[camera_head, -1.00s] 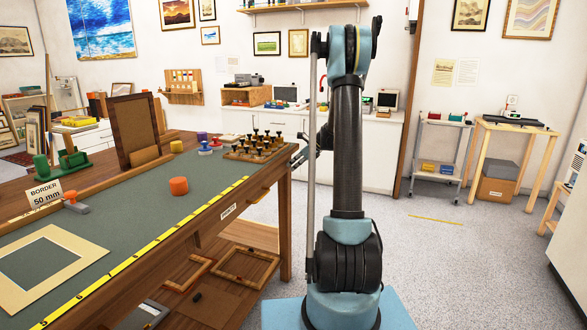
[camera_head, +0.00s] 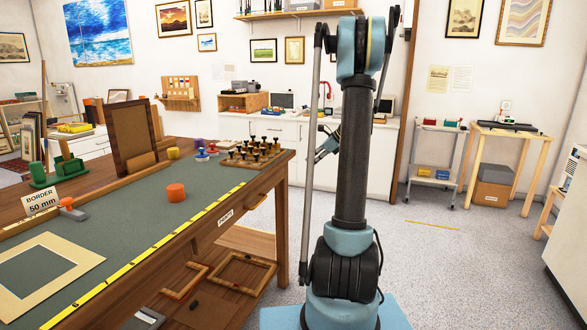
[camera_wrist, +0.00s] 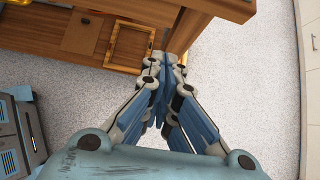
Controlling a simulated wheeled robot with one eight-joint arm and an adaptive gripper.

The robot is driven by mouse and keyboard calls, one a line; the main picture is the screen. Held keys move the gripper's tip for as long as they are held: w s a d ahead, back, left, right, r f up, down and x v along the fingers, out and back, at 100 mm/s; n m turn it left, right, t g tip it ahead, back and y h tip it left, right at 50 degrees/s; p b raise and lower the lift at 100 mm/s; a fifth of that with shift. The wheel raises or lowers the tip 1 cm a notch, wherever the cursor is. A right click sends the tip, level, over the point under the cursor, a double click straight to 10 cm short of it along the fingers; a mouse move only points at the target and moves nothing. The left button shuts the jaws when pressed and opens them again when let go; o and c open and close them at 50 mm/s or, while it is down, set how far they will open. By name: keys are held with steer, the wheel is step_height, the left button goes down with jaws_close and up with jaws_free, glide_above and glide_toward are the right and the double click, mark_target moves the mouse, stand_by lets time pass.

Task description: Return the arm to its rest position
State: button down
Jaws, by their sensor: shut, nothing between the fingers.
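My arm stands upright on its blue base in the head view, right of the workbench (camera_head: 225,204). My gripper (camera_wrist: 166,64) is shut and empty in the wrist view, its fingers meeting above the floor by the bench's wooden edge. In the head view part of the gripper (camera_head: 324,148) shows to the left of the upright arm link, just beyond the bench's right end; the rest is hidden behind that link.
The bench carries a rack of stamps (camera_head: 252,152), an orange cylinder (camera_head: 176,193), an upright brown board (camera_head: 131,136) and a cream mat (camera_head: 45,273). Wooden frames (camera_head: 242,270) lie on its lower shelf.

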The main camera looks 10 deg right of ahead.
steer(key=s+a+r+n+g+h, duration=0.1)
steer(key=s+a+n, duration=0.25)
steer(key=s, duration=0.55)
steer(key=s+a+r+n+h, duration=0.15)
steer(key=s+n, duration=0.25)
steer(key=s, duration=0.4)
steer(key=s+a+n+g+h, duration=0.1)
steer(key=s+a+n, duration=0.25)
steer(key=s, duration=0.55)
steer(key=s+d+f+n+h, duration=0.1)
steer(key=s+f+n, duration=0.4)
steer(key=s, duration=0.6)
steer(key=s+d+f+n+h, duration=0.1)
steer(key=s+f+n+h, duration=0.2)
steer(key=s+f+n, duration=0.3)
steer(key=s+n, duration=0.1)
steer(key=s, duration=0.4)
steer(key=shift+d+n, duration=0.35)
steer(key=shift+n, duration=0.05)
steer(key=shift+s, duration=0.1)
